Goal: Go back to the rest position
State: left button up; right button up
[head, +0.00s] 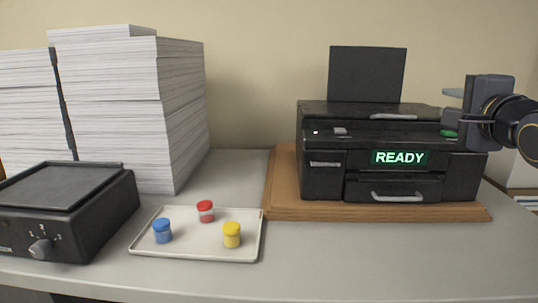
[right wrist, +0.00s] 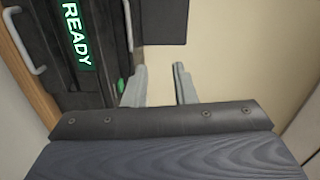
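My right gripper (head: 447,105) is at the right of the head view, in front of and above the right end of the black printer-like machine (head: 325,185). In the right wrist view its two grey fingers (right wrist: 160,74) stand apart with nothing between them. The machine's lit display (head: 399,158) reads READY. A green button (head: 449,133) is just below the fingers in the head view. It also shows beside the left finger in the right wrist view (right wrist: 121,86). My left gripper is in neither view.
The machine stands on a wooden board (head: 280,206). A cream tray (head: 190,252) holds blue (head: 163,231), red (head: 205,211) and yellow (head: 232,235) jars. A black device with a knob (head: 65,215) and tall paper stacks (head: 125,110) fill the left. The front right of the grey table is clear.

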jog(key=s+a+f+n+g+y, duration=0.1)
jog(key=s+f+n+g, duration=0.3)
jog(key=f, duration=0.6)
jog(key=s+a+f+n+g+y, duration=0.1)
jog(key=s+a+f+n, duration=0.15)
jog(key=s+f, duration=0.55)
jog(key=s+a+f+n+g+y, duration=0.1)
jog(key=s+a+f+n+g, duration=0.3)
jog(key=s+f, duration=0.6)
jog(key=s+a+f+n+g+y, duration=0.1)
jog(key=s+a+f+n+g, duration=0.35)
jog(key=f, duration=0.85)
notch_tip(320, 180, down, 11)
jog(key=s+t+b, duration=0.1)
jog(key=b, duration=0.9)
notch_tip(320, 180, up, 26)
jog(key=p, duration=2.6)
jog(key=shift+a+n, duration=0.15)
jog(key=shift+n, duration=0.25)
